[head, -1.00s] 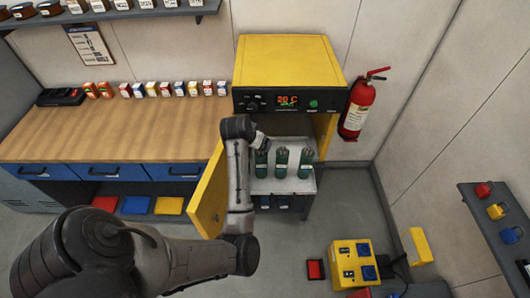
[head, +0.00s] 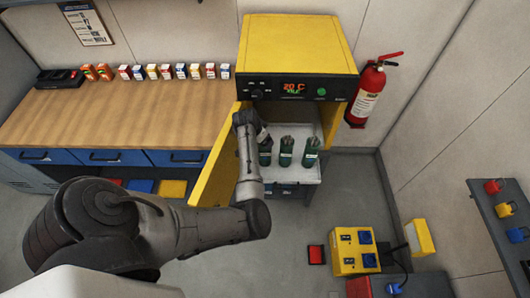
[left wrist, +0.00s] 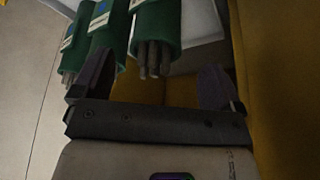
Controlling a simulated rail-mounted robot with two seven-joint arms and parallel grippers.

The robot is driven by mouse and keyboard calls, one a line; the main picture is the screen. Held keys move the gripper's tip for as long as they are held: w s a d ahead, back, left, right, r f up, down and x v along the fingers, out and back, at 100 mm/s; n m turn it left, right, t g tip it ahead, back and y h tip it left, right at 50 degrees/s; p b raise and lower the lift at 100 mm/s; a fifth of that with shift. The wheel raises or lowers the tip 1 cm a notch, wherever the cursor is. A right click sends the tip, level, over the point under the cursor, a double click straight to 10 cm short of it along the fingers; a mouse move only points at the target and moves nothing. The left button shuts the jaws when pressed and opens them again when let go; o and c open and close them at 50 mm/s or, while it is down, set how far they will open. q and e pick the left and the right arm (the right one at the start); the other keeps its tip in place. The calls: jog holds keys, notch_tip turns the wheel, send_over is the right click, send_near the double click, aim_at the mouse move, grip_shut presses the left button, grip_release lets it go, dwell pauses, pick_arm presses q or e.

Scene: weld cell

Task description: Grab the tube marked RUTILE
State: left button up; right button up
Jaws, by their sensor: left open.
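Three green tubes with grey rods showing at their ends stand in a row in the head view: a left one (head: 265,155), a middle one (head: 286,153) and a right one (head: 310,153). Their labels are too small or cut off to read, so I cannot tell which is marked RUTILE. My left gripper (head: 262,134) is at the upper part of the left tube. In the left wrist view my left gripper (left wrist: 153,84) is open, and the rod end of the nearest tube (left wrist: 158,28) shows between and beyond its fingers. My right gripper is not in view.
The tubes stand on a grey shelf (head: 300,178) at the yellow oven (head: 297,42). Its open yellow door (head: 216,165) is close beside my left arm. A wooden bench (head: 110,115) is at left, a fire extinguisher (head: 367,95) at right.

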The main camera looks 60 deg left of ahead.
aim_at(265, 152)
pick_arm(q)
jog(key=shift+x, duration=2.8)
jog(key=shift+w+d+r, duration=0.1)
jog(key=shift+w+d, duration=0.05)
jog(key=shift+d, duration=0.05)
grip_shut()
